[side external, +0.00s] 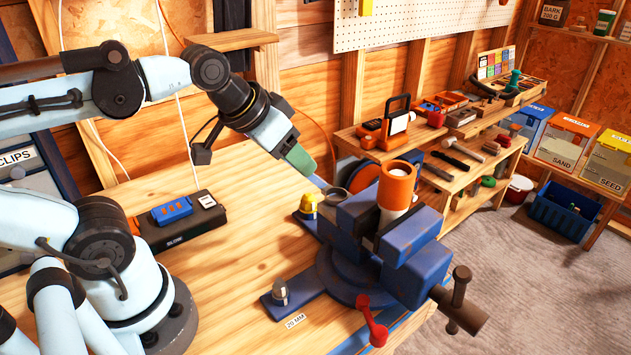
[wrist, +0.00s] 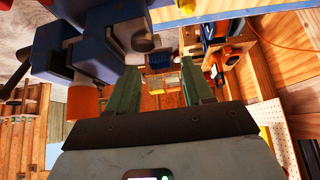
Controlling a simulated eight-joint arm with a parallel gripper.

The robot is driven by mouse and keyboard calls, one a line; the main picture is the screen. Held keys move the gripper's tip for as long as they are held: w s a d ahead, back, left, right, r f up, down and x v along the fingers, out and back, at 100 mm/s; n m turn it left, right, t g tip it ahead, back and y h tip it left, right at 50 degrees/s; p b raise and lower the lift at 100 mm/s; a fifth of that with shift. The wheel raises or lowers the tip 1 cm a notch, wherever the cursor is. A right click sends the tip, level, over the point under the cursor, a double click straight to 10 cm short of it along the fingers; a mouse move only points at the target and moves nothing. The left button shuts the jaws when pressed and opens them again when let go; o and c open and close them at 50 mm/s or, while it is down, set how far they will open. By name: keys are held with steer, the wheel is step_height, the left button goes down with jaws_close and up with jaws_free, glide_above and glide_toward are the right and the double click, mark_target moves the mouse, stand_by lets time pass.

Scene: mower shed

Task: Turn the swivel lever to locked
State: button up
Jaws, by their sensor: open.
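The blue vise (side external: 345,232) stands on the wooden bench, with an orange and white cylinder (side external: 396,190) upright between its jaws. A red lever (side external: 372,322) with a round end hangs at the front of its swivel base, angled down; I take it as the swivel lever. I see no locked mark beside it. My gripper (side external: 311,170) is above and behind the vise, on the far side from the red lever. In the wrist view, its two green fingers (wrist: 161,88) are apart with nothing between them. The vise (wrist: 92,30) fills the upper left there; the red lever is not clear.
A silver knob (side external: 280,291) and a yellow one (side external: 307,205) stand beside the vise. The vise's dark screw handle (side external: 459,295) sticks out at right. A black case (side external: 180,225) lies at left. Bare bench (side external: 235,255) lies between. A tool shelf (side external: 455,160) is behind.

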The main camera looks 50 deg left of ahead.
steer(key=d+r+m+g+h, duration=0.1)
steer(key=d+m+g+h, duration=0.2)
steer(key=d+m, duration=0.55)
steer(key=m+g+h, duration=0.1)
steer(key=m+g, duration=0.2)
steer(key=m, duration=0.2)
glide_above(378, 330)
steer(key=s+a, duration=0.2)
steer(key=a, duration=0.3)
steer(key=shift+a+x, duration=0.2)
steer(key=shift+x, duration=2.6)
steer(key=shift+a+x, duration=0.15)
steer(key=shift+x, duration=2.7)
steer(key=shift+a+x, duration=0.2)
steer(key=shift+x, duration=2.6)
steer(key=shift+f, duration=0.2)
jaws_close()
